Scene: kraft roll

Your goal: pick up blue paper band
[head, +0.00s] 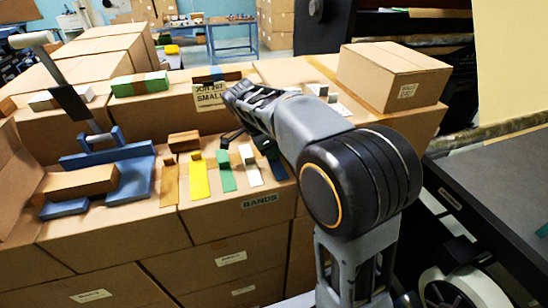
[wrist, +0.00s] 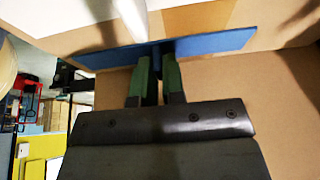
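The blue paper band (head: 276,168) is at the right end of a row of coloured bands on the cardboard box, partly hidden behind my arm. In the wrist view a long flat blue strip (wrist: 215,43), which looks like this band, lies across the top on cardboard. My gripper (wrist: 157,58) has its two green-tipped fingers at the near edge of the strip's middle, a narrow gap between them. Something dark shows in the gap. I cannot tell whether the fingers touch the band or hold it. In the head view my arm largely hides the fingers.
White (head: 249,165), green (head: 226,172), yellow (head: 199,178) and brown (head: 169,182) bands stand to the left. A blue stand (head: 130,178) is further left. A closed carton (head: 393,77) is behind right, and a dark table (head: 500,195) is at right.

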